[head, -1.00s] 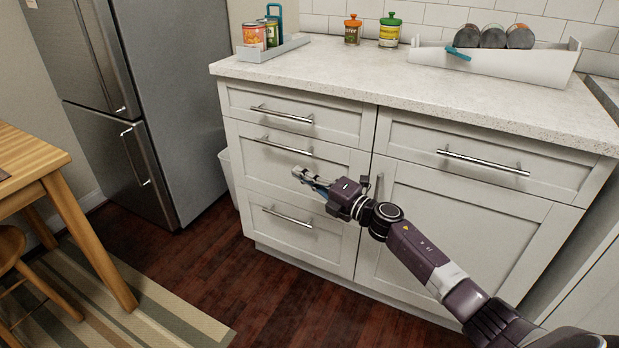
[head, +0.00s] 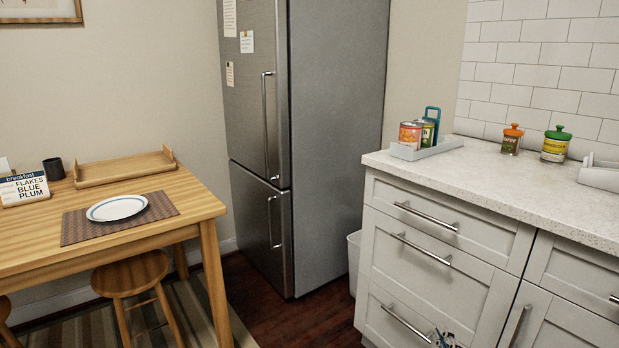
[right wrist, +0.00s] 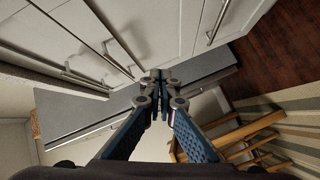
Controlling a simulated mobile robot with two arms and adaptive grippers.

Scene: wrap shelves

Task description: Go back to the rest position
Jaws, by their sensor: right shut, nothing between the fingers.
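My right gripper (head: 446,339) barely shows at the bottom edge of the head view, in front of the lowest drawer. In the right wrist view its blue fingers come together at the tips (right wrist: 160,78), shut with nothing between them. White drawer fronts fill the upper part of that view. The rest of my right arm is out of the head view. My left gripper is in neither view.
The counter (head: 500,168) with drawers stands at the right, holding a grey tray (head: 428,149) of cans and two jars. A steel fridge (head: 335,140) stands mid-view. A wooden table (head: 100,258) and stool (head: 133,274) are at the left. Some dark floor (head: 305,315) is clear.

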